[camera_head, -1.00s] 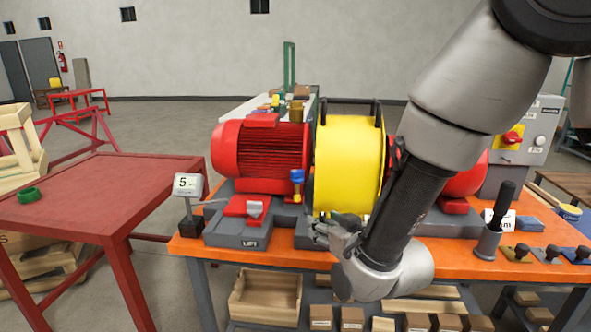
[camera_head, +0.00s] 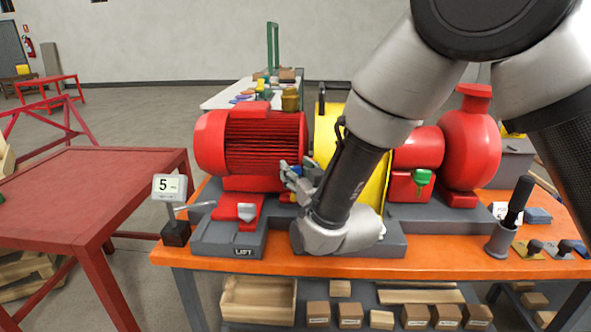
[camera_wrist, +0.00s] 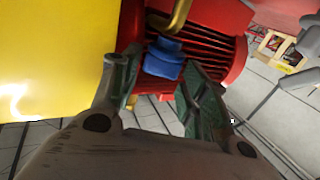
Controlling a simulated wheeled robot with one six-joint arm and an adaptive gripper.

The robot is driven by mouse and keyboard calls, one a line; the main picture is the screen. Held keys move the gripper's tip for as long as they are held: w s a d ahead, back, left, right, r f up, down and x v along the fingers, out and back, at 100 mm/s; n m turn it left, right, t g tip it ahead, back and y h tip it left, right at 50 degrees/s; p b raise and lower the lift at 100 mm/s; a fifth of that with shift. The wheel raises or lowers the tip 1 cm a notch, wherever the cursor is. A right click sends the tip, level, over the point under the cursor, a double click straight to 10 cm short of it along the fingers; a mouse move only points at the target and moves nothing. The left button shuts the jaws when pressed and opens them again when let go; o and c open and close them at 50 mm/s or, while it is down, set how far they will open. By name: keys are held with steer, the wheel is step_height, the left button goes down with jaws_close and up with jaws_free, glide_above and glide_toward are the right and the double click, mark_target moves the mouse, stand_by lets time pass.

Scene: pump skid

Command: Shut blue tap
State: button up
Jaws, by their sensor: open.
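The blue tap (camera_wrist: 165,58) is in the wrist view, in front of the red finned motor (camera_wrist: 212,35), with brass-coloured pipe just above it. My open gripper (camera_wrist: 157,80) has one finger on each side of the tap's lower part; I cannot tell whether either finger touches it. In the head view my gripper (camera_head: 297,178) is at the right end of the red motor (camera_head: 255,140), beside the yellow guard. Only a small bit of the blue tap (camera_head: 296,171) shows there between the fingers; the rest is hidden.
The yellow guard (camera_head: 325,125) stands close to my gripper, and it fills the left of the wrist view. A gauge reading 5 (camera_head: 168,187) stands at the left end of the orange bench (camera_head: 280,264). A green-handled valve (camera_head: 422,177) is further right.

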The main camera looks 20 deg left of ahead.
steer(key=shift+w+a, duration=0.35)
steer(key=shift+w, duration=0.1)
steer(key=c, duration=0.8)
steer(key=shift+o, duration=0.2)
steer(key=shift+s+a+m+t+h, duration=0.1)
steer(key=shift+a+m+t+h, duration=0.05)
steer(key=shift+m+t+h, duration=0.55)
steer(key=shift+s+a+m+t+h, duration=0.1)
steer(key=shift+m+t+h, duration=0.35)
steer(key=shift+h, duration=0.35)
steer(key=shift+m+t+h, duration=0.85)
steer(key=shift+m+h, duration=0.9)
steer(key=shift+h, duration=0.65)
steer(key=o, duration=0.8)
steer(key=shift+c, duration=0.2)
